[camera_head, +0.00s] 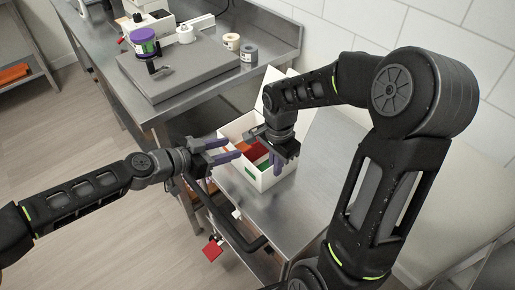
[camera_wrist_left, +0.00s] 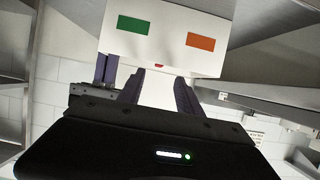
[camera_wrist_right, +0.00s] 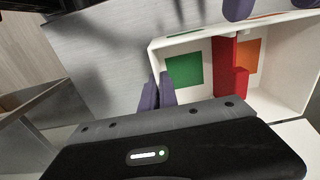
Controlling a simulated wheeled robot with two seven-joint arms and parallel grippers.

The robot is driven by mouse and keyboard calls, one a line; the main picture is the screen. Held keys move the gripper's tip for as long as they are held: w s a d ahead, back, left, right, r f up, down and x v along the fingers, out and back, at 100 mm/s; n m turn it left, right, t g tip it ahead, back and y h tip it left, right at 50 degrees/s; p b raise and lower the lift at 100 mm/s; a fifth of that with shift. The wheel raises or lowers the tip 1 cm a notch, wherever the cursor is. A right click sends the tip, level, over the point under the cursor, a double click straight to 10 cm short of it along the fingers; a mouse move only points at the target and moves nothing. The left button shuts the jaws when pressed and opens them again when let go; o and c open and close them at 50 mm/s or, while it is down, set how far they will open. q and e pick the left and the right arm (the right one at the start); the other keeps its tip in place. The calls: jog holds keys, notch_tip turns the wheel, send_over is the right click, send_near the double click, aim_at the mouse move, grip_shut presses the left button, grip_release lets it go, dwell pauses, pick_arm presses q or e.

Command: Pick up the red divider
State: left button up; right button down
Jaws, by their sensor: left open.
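The red divider (camera_head: 262,159) stands inside an open white box (camera_head: 266,183) on the steel table, partly hidden by my right gripper. In the right wrist view, the divider (camera_wrist_right: 230,66) stands upright across the box, between a green patch and an orange patch. My left gripper (camera_head: 226,149) is open and empty, beside the box at its left. In the left wrist view, only a small red bit (camera_wrist_left: 158,66) shows at the box's edge. My right gripper (camera_head: 283,166) points down at the box's right side; its fingers (camera_wrist_right: 158,92) are close together and seem to pinch the box wall.
A black rail (camera_head: 240,237) runs along the table's front edge, with a red square piece (camera_head: 212,250) below. The table right of the box is clear.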

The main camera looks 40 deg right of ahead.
aim_at(258, 149)
pick_arm(q)
jog(key=shift+x, duration=3.45)
jog(key=x, duration=0.5)
jog(key=shift+f, duration=0.15)
jog(key=shift+c, duration=0.4)
grip_shut()
